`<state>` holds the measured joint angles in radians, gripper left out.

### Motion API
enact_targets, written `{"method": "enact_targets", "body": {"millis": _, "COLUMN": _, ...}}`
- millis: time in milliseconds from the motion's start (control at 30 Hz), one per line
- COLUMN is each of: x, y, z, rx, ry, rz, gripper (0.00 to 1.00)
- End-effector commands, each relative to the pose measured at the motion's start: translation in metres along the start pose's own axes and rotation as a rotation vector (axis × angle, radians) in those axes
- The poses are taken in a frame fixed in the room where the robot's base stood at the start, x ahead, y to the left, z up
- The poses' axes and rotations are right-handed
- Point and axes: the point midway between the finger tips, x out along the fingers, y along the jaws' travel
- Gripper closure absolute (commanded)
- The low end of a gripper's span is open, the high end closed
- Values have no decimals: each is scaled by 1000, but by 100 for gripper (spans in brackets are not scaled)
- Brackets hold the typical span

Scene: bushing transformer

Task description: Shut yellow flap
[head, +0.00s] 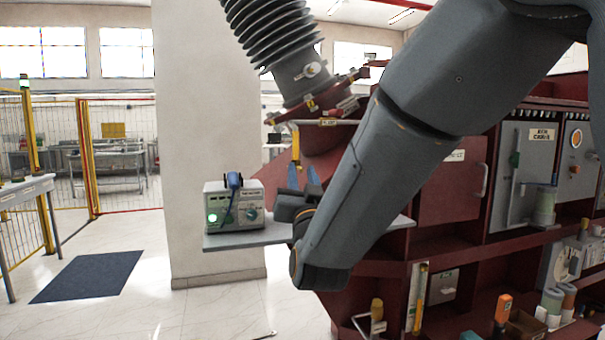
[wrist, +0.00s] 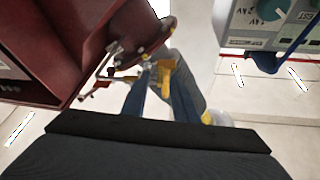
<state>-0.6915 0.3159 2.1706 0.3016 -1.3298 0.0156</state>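The yellow flap (head: 295,144) is a narrow yellow piece hanging below the red flange of the ribbed grey bushing. In the wrist view a yellow piece (wrist: 165,75), likely this flap, shows between and just beyond my fingertips. My gripper (head: 303,178) points upward just below the flap, with two blue fingers apart. In the wrist view my gripper (wrist: 160,88) has a clear gap between its fingers. I cannot tell whether a finger touches the yellow piece. My arm hides part of the red cabinet.
A tester box (head: 235,206) with a green light and blue cable sits on a grey shelf (head: 245,240) left of my gripper. The dark red cabinet (head: 455,195) fills the right, with tools on lower ledges. A white pillar (head: 205,100) stands behind. The floor at left is open.

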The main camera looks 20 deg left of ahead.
Motion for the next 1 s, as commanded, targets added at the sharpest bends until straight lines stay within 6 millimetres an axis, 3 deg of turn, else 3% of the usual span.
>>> {"method": "enact_targets", "body": {"millis": 133, "x": 0, "y": 0, "z": 0, "rx": 0, "ry": 0, "rz": 0, "gripper": 74}}
{"method": "enact_targets", "body": {"millis": 300, "x": 0, "y": 0, "z": 0, "rx": 0, "ry": 0, "rz": 0, "gripper": 100}}
{"method": "enact_targets", "body": {"millis": 1000, "x": 3, "y": 7, "z": 0, "rx": 41, "ry": -22, "rz": -100, "gripper": 100}}
